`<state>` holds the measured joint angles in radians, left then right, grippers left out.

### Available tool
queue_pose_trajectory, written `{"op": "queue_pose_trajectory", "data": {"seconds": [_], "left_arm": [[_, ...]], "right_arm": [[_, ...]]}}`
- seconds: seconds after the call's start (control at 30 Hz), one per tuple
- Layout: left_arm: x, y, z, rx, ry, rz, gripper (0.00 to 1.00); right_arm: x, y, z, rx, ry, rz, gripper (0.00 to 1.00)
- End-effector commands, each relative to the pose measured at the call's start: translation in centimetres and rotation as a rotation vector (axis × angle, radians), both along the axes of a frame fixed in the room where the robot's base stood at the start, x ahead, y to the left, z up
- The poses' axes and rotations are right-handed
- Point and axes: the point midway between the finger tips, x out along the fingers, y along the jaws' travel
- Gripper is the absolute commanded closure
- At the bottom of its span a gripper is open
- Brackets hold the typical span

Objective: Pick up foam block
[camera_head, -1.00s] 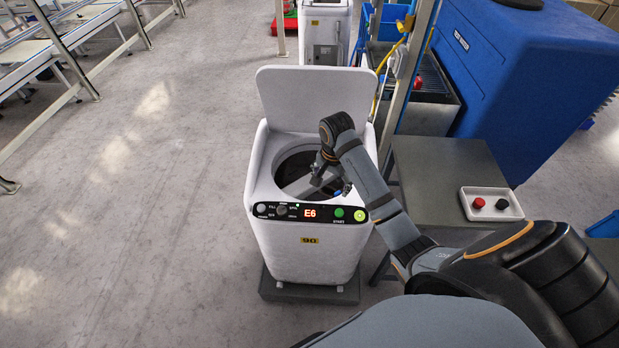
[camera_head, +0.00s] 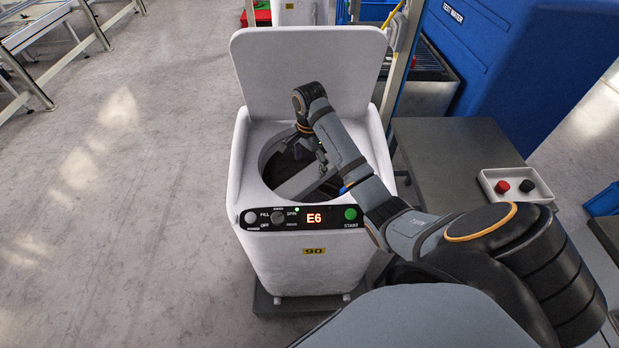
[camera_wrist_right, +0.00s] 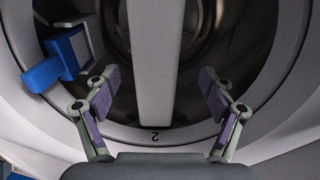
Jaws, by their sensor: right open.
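A long pale grey bar, which looks like the foam block (camera_head: 303,182), lies across the round opening of a white top-loading machine (camera_head: 305,270). In the right wrist view the bar (camera_wrist_right: 152,62) runs upright through the middle of the picture. My right gripper (camera_wrist_right: 160,78) is open, with one finger on each side of the bar and gaps between. In the head view my right gripper (camera_head: 316,158) is over the opening, partly hidden by its own arm. I cannot tell how far it is above the bar. My left gripper is not in view.
The machine's raised lid (camera_head: 308,72) stands behind the opening. A blue latch-like part (camera_wrist_right: 55,68) sits at the opening's rim.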

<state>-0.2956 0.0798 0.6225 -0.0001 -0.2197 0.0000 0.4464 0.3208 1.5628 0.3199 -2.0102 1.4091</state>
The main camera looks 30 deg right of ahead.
Motion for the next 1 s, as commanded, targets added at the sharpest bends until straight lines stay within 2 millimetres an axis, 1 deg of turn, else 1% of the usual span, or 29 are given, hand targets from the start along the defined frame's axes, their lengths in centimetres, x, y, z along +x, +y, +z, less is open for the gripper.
{"op": "queue_pose_trajectory", "data": {"seconds": [0.03, 0.1, 0.13, 0.23, 0.3, 0.37, 0.43, 0.63, 0.67, 0.9, 1.0], "left_arm": [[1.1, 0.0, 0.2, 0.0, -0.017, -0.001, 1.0], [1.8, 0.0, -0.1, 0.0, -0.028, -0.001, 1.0], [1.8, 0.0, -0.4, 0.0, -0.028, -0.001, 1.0], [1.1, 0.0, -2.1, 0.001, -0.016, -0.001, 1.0], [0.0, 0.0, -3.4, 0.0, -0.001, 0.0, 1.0], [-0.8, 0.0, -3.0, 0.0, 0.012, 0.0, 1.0], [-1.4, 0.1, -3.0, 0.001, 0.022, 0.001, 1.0], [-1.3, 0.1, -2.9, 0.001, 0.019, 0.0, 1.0], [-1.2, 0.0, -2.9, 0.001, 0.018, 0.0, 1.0], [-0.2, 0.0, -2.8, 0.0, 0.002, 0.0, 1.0], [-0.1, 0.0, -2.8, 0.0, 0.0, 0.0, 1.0]], "right_arm": [[0.0, 0.0, 0.1, 0.0, -0.001, 0.0, 0.17], [0.0, 0.0, -0.3, 0.0, 0.0, 0.0, 0.17], [-0.1, 0.0, -0.6, 0.0, 0.0, 0.0, 0.17], [-0.2, 0.1, -2.3, 0.0, 0.001, 0.0, 0.17], [-0.4, 0.2, -3.7, 0.0, 0.001, 0.0, 0.17], [-0.4, 0.2, -4.1, 0.001, 0.002, 0.0, 0.17], [-0.4, 0.2, -4.8, 0.0, 0.001, 0.001, 0.17], [-0.3, 0.2, -5.0, 0.0, -0.001, 0.001, 0.17], [-0.3, 0.2, -5.0, 0.0, -0.001, 0.001, 0.2], [-0.3, 0.2, -4.9, 0.0, -0.001, 0.001, 0.52], [-0.3, 0.2, -4.9, 0.0, -0.001, 0.001, 0.63]]}}
